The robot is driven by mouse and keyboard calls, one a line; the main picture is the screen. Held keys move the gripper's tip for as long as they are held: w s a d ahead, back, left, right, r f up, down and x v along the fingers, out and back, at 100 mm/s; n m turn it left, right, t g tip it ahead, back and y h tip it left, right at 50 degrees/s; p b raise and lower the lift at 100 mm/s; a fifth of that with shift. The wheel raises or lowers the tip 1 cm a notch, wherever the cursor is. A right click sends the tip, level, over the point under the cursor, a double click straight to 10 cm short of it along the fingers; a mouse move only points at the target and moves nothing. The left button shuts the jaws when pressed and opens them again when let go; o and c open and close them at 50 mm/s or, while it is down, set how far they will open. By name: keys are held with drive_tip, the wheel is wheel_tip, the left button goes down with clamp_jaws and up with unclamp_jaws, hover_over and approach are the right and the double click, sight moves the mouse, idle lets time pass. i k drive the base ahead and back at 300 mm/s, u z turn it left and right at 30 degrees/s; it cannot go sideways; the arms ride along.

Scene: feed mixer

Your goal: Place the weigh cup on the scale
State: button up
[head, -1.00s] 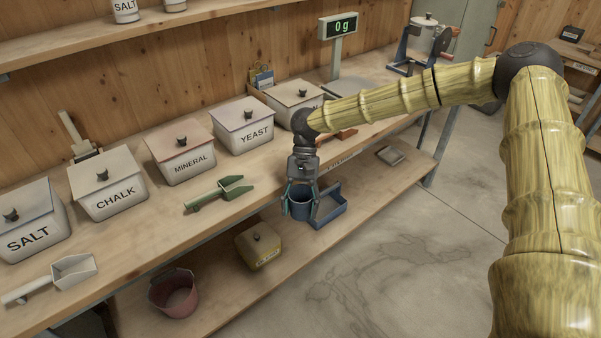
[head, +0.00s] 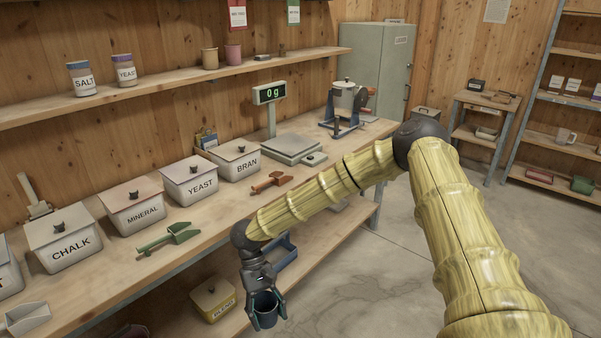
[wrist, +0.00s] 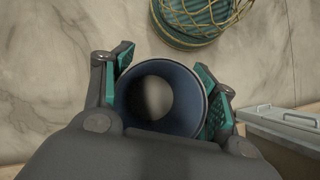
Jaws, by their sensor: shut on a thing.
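The weigh cup (head: 265,303) is a dark blue, round, open cup. My gripper (head: 265,318) is shut on it, one finger on each side, low in front of the bench. In the wrist view the cup (wrist: 160,97) shows its open mouth between the teal finger pads; its inside looks empty. The scale (head: 295,148) stands on the bench toward the back right, with a flat grey plate that looks bare. Its display (head: 269,93) on a post reads 0 g. The cup is well apart from the scale, nearer to me and lower.
Labelled bins, including BRAN (head: 236,160) and YEAST (head: 189,183), line the bench. A brown scoop (head: 271,182) lies before the scale, and a green scoop (head: 170,238) lies further left. A yellow tin (head: 213,299) sits on the lower shelf.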

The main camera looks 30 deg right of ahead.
sight(290, 141)
drive_tip(key=z, duration=0.4)
drive_tip(key=i, duration=1.25)
drive_tip(key=z, duration=0.1)
